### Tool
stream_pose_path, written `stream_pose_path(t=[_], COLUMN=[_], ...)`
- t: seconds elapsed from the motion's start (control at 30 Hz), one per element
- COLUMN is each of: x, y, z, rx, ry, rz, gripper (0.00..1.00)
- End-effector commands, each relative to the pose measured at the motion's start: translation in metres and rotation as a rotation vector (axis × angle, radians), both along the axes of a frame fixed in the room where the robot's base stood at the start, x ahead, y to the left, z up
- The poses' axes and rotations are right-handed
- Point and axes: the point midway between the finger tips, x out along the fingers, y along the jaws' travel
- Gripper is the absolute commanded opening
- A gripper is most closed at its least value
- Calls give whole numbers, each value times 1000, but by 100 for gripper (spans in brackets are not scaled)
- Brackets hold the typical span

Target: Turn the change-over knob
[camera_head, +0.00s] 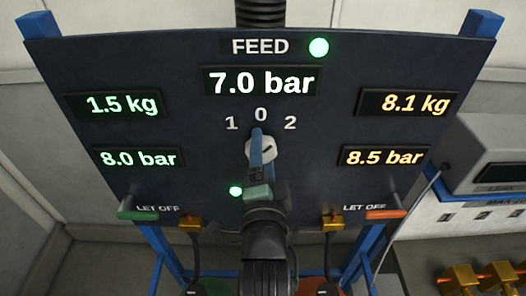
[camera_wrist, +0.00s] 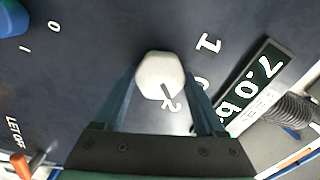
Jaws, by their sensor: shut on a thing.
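The change-over knob (camera_head: 266,150) is white and many-sided, in the middle of the dark panel below the marks 1, 0 and 2. In the wrist view the knob (camera_wrist: 158,70) sits between the two blue fingers of my gripper (camera_wrist: 161,76), which is shut on it. A dark line on the knob points to the lower right there, towards the side of the 2; the exact setting is hard to tell. In the head view my gripper (camera_head: 262,158) covers part of the knob.
The panel (camera_head: 330,105) shows FEED 7.0 bar with a lit green lamp (camera_head: 319,47). A green LET OFF handle (camera_head: 138,214) is at left and an orange one (camera_head: 386,214) at right. A grey box (camera_head: 490,155) stands at right.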

Motion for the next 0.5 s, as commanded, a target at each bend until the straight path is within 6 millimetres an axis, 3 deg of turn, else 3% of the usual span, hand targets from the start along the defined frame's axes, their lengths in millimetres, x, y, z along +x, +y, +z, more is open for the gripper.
stream_pose_path(t=[0.5], x=[0], y=[-1], z=[0], rx=[78], ry=[-2], rz=[0], gripper=[17])
